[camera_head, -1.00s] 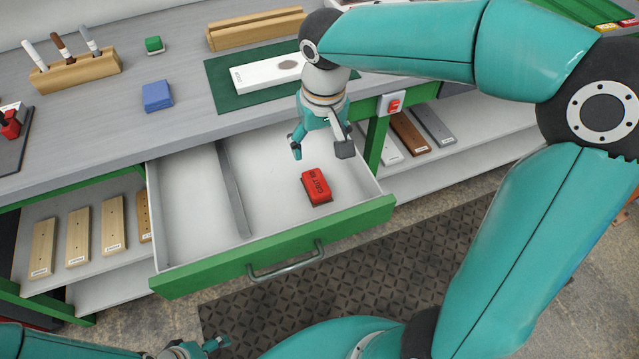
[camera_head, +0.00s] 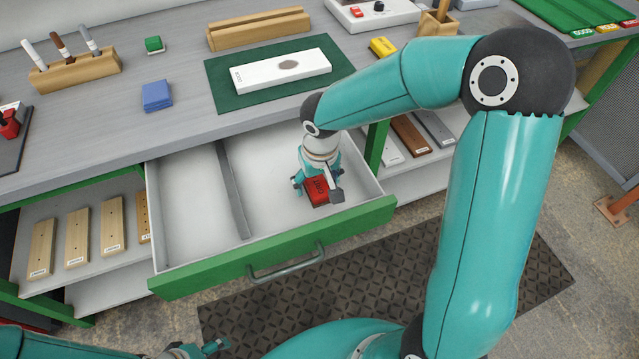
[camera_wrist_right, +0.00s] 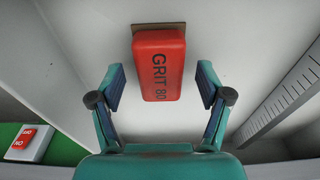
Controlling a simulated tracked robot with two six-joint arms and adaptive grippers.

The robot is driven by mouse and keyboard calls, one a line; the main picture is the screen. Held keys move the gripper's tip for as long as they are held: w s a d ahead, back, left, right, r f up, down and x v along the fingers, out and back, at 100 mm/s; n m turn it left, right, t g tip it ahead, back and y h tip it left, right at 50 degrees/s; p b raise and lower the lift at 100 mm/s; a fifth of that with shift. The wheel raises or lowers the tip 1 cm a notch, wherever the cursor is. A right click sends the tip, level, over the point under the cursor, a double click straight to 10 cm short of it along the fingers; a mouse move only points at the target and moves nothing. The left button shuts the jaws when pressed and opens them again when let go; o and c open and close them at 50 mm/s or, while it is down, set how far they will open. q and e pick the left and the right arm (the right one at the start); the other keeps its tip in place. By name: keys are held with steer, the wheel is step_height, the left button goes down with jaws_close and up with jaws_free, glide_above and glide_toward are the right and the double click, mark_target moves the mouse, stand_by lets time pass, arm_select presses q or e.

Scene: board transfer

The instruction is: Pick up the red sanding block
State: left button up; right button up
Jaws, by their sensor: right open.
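In the right wrist view the block (camera_wrist_right: 159,68) sits between the two fingers of the open gripper (camera_wrist_right: 160,90), with a gap on each side. My left gripper (camera_head: 190,350) shows only partly at the bottom edge of the head view; its jaws are unclear.
The workbench above holds a white stone on a green mat (camera_head: 228,98), a blue block (camera_head: 157,96) and a small green block (camera_head: 154,44). Wooden boards (camera_head: 77,238) lie on the lower shelf.

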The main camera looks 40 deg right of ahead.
mark_target(317, 183)
steer(key=shift+f, duration=0.4)
steer(key=shift+c, duration=0.3)
steer(key=c, duration=1.2)
steer(key=shift+r, duration=0.1)
step_height(317, 183, up, 20)
steer(key=p, duration=0.1)
steer(key=shift+p, duration=0.3)
